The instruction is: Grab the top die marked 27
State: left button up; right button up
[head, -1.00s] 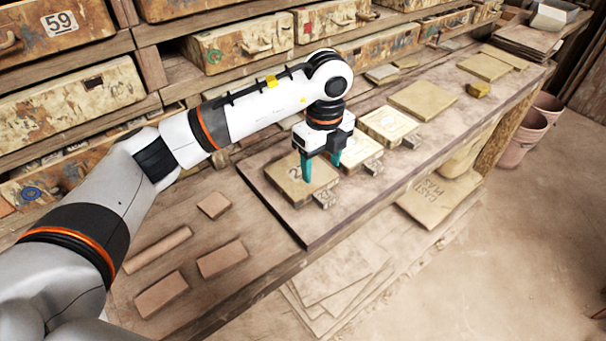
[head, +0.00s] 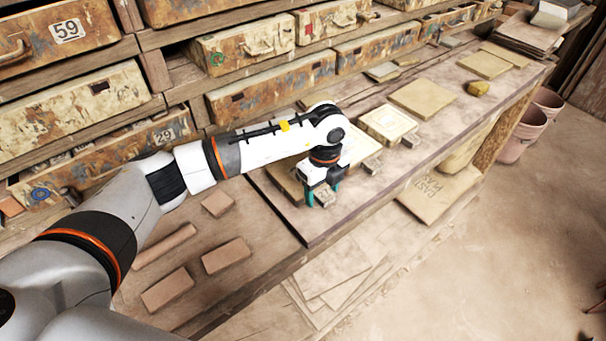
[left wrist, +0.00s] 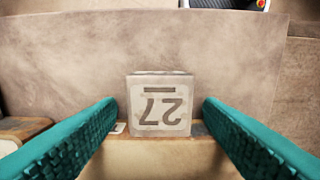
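The die marked 27 (left wrist: 160,108) shows in the left wrist view as a pale block with a dark slot above its number, which appears upside down. It lies between the two teal fingers of my left gripper (left wrist: 160,130), with a gap on each side. In the head view the left gripper (head: 323,195) is low over the near end of the board, around the small block (head: 325,195). The gripper is open and its fingers do not visibly touch the die. The square piece (head: 288,180) beside it is partly hidden by my arm. My right gripper is not in view.
More square pieces (head: 388,122) with small blocks (head: 411,140) stand farther along the board (head: 310,228). Clay bars (head: 226,255) lie on the bench at the near left. Drawers (head: 255,85) line the back. Open floor is at the right.

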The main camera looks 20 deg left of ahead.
pick_arm(q)
grip_shut()
jog(key=shift+r, duration=0.1)
jog(key=shift+w+r, duration=0.1)
